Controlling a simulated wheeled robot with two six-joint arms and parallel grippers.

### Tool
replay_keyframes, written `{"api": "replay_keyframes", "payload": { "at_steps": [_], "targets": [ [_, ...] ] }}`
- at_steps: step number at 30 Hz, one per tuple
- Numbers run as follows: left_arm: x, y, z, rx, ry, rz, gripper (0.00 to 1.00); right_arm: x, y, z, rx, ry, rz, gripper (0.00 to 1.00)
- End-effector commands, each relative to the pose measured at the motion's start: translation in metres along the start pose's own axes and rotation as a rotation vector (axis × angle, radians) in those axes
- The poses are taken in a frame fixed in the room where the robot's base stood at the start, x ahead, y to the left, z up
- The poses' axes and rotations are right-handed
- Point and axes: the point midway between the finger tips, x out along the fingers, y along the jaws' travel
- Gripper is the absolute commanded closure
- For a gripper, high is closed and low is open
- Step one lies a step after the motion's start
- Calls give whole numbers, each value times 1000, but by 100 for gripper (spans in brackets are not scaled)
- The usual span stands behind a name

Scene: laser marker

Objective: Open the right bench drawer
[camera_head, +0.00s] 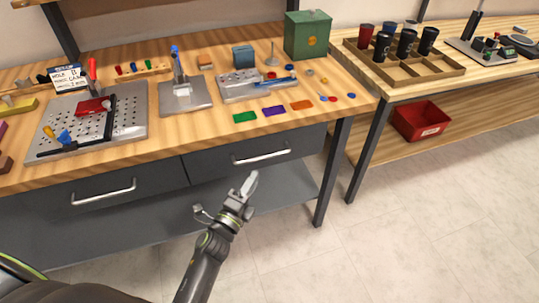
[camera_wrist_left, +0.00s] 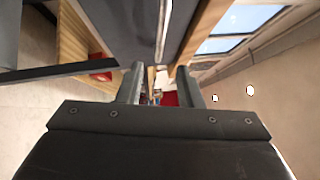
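The right bench drawer (camera_head: 225,165) is a dark grey front under the wooden bench top and looks shut. Its silver bar handle (camera_head: 262,158) runs along the front. My left gripper (camera_head: 249,182) is just below and left of the handle in the head view, apart from it as far as I can tell. In the left wrist view its two fingers (camera_wrist_left: 158,86) stand apart with nothing clearly between them. A dark panel and a thin pale bar (camera_wrist_left: 163,30), probably the drawer front and handle, show beyond the fingers. My right gripper is not in view.
The left drawer (camera_head: 100,192) is beside it, with its own handle. The bench leg (camera_head: 332,170) stands right of the drawer, and a grey lower shelf (camera_head: 285,190) is below. The bench top holds plates, tools and a green box (camera_head: 307,35). The floor in front is clear.

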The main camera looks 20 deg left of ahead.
Motion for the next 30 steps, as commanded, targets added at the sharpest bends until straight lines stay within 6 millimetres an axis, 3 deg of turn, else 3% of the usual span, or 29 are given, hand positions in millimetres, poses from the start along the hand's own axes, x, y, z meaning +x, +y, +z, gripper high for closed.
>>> {"api": "replay_keyframes", "payload": {
  "at_steps": [9,15,21,30],
  "targets": [
    [63,1,0,0,1,-2,67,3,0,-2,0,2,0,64],
    [89,1,0,0,0,0,67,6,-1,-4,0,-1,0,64],
    [100,1,0,-1,-1,2,67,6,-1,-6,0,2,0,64],
    [101,1,0,-1,-1,2,70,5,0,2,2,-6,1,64]
  ]
}}
